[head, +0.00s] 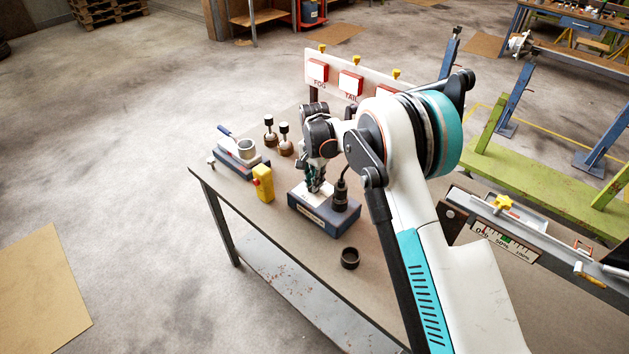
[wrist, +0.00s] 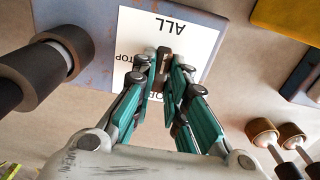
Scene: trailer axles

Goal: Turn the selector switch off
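The selector switch is a dark upright knob (wrist: 163,60) on a white label plate (wrist: 140,25) that reads "ALL" and "STOP", with a third word partly hidden by my fingers. The plate lies on top of a blue-grey box (head: 325,220) on the workbench. My gripper (head: 316,186) points down over this box. In the wrist view my gripper (wrist: 163,72) has its two fingers drawn in close on either side of the knob and appears shut on it. The knob itself is mostly hidden by my fingers in the head view.
A black plug with a cable (head: 341,190) stands on the box's right side. A dark ring (head: 350,258), a yellow block (head: 263,183), two knobbed pieces (head: 284,138) and a clamp-like fixture (head: 240,155) stand on the bench. A panel with red-framed switches (head: 350,83) stands behind.

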